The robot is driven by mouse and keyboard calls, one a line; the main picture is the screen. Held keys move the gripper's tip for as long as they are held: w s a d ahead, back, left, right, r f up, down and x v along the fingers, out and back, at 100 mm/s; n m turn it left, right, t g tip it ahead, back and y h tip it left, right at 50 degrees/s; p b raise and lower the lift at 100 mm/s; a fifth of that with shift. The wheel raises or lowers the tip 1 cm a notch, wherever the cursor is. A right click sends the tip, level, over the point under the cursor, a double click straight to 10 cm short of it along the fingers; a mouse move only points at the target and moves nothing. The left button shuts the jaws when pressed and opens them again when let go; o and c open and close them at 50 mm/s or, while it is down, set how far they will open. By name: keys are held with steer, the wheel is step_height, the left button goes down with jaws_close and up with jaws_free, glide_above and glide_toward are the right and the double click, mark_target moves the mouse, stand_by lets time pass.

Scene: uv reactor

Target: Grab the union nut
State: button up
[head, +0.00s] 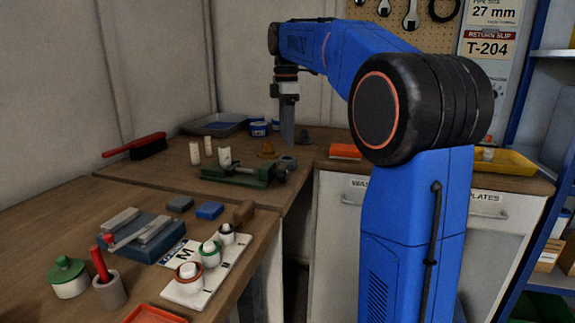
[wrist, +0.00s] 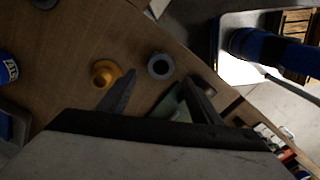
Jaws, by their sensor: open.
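A grey ring (wrist: 160,66), which looks like the union nut, lies on the wooden bench in the wrist view. It also shows in the head view (head: 288,163), beside the green vise. A yellow-orange flanged ring (wrist: 105,74) lies to its left; it is also in the head view (head: 267,151). I cannot tell for certain which is the union nut. My gripper (wrist: 159,77) is open and empty, its fingertips on either side of the grey ring in the picture but apparently above it. In the head view my gripper (head: 288,138) points down over the bench.
The green vise (head: 236,175) stands close by, partly behind a finger in the wrist view. White cylinders (head: 224,156), a dark grey piece (head: 302,139), blue tins (head: 259,128) and a tray (head: 214,124) are around it. An orange box (head: 345,151) lies to the right.

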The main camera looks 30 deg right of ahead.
steer(key=shift+s+f, duration=0.1)
steer(key=shift+f, duration=3.8)
steer(key=c, duration=1.1)
